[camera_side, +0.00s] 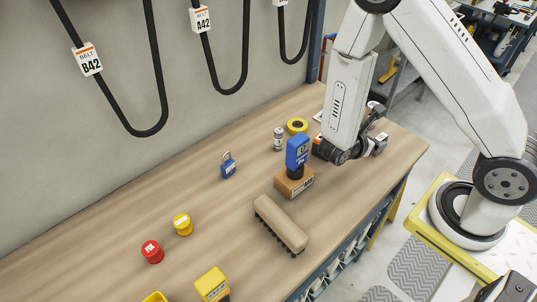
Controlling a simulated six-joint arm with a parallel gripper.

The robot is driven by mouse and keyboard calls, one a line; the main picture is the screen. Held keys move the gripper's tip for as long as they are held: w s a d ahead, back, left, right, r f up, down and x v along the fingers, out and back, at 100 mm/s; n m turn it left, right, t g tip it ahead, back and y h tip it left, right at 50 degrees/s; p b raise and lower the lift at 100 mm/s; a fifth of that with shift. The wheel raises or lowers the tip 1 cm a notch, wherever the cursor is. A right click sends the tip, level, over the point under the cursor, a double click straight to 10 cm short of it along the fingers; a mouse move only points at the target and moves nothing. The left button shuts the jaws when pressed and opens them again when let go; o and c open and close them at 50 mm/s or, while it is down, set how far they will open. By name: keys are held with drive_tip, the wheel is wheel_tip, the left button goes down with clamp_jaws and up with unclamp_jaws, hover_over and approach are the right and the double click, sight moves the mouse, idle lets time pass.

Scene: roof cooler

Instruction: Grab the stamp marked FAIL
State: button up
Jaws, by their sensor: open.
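I cannot read the word FAIL on anything here. A blue stamp-like block with a black lower part (297,152) stands upright on a small brown box (294,184) mid-bench. A red round piece (152,252) has a white label, too small to read surely. A similar yellow round piece (182,224) is behind it. My gripper (376,143) is open over the bench's right end, to the right of the blue block; its fingertips are small and unclear.
A brown brush with dark bristles (281,224) lies in front of the box. A blue padlock (228,166), a small can (279,139) and a yellow tape roll (297,126) stand behind. Black belts (160,75) hang on the wall. The bench's left side (75,255) is clear.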

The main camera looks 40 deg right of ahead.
sight(379, 139)
drive_tip(key=shift+d+f, duration=0.2)
drive_tip(key=shift+d, duration=0.35)
drive_tip(key=shift+s+x, duration=0.2)
drive_tip(key=shift+x, duration=2.4)
drive_tip(key=shift+a+f, duration=0.1)
drive_tip(key=shift+f, duration=0.1)
clamp_jaws()
